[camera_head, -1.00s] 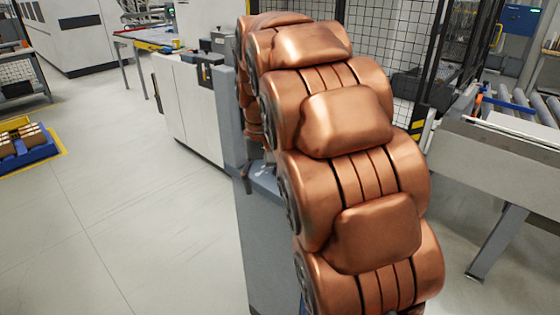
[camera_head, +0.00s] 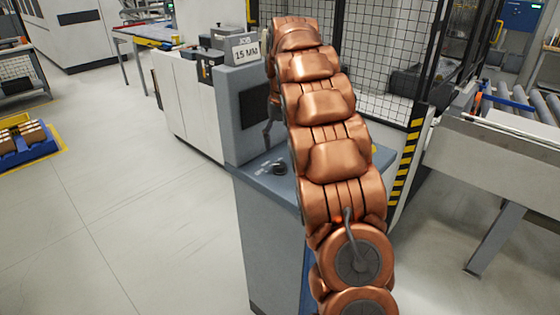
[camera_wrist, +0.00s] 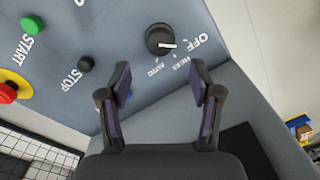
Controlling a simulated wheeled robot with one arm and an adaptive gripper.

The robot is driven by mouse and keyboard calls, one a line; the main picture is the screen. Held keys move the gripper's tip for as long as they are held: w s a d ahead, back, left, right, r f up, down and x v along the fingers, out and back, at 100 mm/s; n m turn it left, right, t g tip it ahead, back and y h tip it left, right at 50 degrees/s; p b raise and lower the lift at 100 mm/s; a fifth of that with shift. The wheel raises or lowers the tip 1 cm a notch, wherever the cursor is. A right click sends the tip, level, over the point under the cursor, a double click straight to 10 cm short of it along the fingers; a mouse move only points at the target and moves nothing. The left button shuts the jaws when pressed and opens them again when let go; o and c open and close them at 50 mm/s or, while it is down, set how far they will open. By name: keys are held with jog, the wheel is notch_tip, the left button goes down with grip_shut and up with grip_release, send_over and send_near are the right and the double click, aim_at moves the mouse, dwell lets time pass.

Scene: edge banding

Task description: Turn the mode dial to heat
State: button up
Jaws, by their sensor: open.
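The mode dial (camera_wrist: 160,40) is a round black knob with a white pointer on a grey panel in the wrist view. Its pointer faces right, towards the OFF label (camera_wrist: 188,38). The HEAT label (camera_wrist: 182,58) and AUTO label (camera_wrist: 155,72) are printed around its lower side. My gripper (camera_wrist: 161,76) is open and empty, its two fingertips apart below the dial and not touching it. In the head view the dial (camera_head: 280,168) shows small on the blue-grey console top (camera_head: 258,182), left of my copper arm. My arm mostly hides the gripper there.
A green START button (camera_wrist: 31,25), black STOP button (camera_wrist: 85,64) and red button (camera_wrist: 8,92) sit left of the dial. A 15 MM sign (camera_head: 246,52) stands on the machine behind the console. A mesh fence (camera_head: 380,50) and roller conveyor (camera_head: 520,105) lie right.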

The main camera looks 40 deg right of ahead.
aim_at(280, 164)
jog(key=shift+a+f+p, duration=0.1)
jog(key=shift+f+p, duration=0.85)
jog(key=shift+f, duration=2.6)
jog(key=shift+c, duration=0.3)
jog(key=c, duration=1.1)
